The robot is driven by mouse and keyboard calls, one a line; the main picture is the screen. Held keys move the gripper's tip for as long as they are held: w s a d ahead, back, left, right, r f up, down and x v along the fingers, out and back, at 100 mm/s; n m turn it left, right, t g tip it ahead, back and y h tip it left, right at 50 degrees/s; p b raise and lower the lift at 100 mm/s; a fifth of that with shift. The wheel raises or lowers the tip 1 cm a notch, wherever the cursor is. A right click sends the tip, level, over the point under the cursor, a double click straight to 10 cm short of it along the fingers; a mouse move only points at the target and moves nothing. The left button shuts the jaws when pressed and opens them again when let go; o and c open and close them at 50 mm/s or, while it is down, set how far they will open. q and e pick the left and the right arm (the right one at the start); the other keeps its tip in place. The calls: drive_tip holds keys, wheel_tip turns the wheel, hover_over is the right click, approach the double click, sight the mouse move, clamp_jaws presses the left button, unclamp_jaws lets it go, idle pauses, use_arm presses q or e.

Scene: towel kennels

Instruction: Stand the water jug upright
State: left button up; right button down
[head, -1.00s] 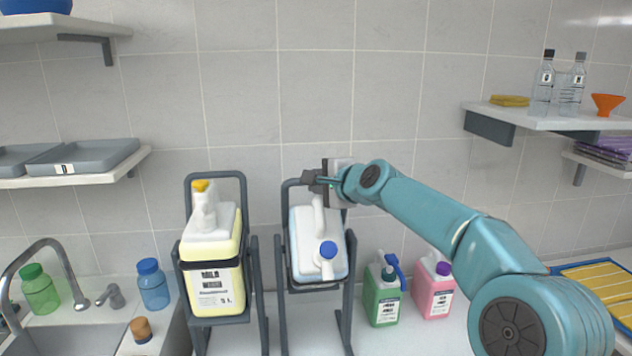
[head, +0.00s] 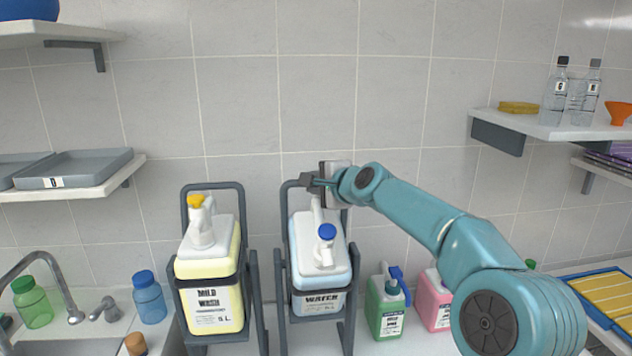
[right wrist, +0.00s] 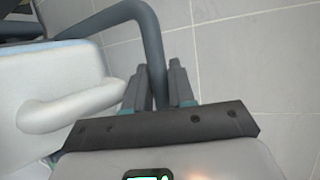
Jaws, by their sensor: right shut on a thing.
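The water jug (head: 320,268) is a pale blue and white canister with a blue cap and a "WATER" label. It sits in a dark grey tube cradle (head: 282,225) on a stand, facing me and leaning somewhat forward. My right gripper (head: 314,183) is at the top of this cradle, behind the jug. In the right wrist view its fingers (right wrist: 163,88) are shut on the grey tube, with the white jug handle (right wrist: 70,108) beside them at left. My left gripper is out of view.
A yellow mild wash jug (head: 210,285) stands in a similar cradle at left. Green (head: 386,312) and pink (head: 433,300) bottles stand at right under my arm. A sink and tap (head: 40,262) are at far left. Shelves (head: 545,128) hang on both sides.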

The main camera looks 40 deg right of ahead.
drive_tip(key=shift+w+d, duration=0.15)
drive_tip(key=shift+w, duration=0.05)
drive_tip(key=shift+f, duration=0.1)
drive_tip(key=c, duration=1.3)
unclamp_jaws()
drive_tip(key=shift+s, duration=0.15)
drive_tip(key=shift+c, duration=0.2)
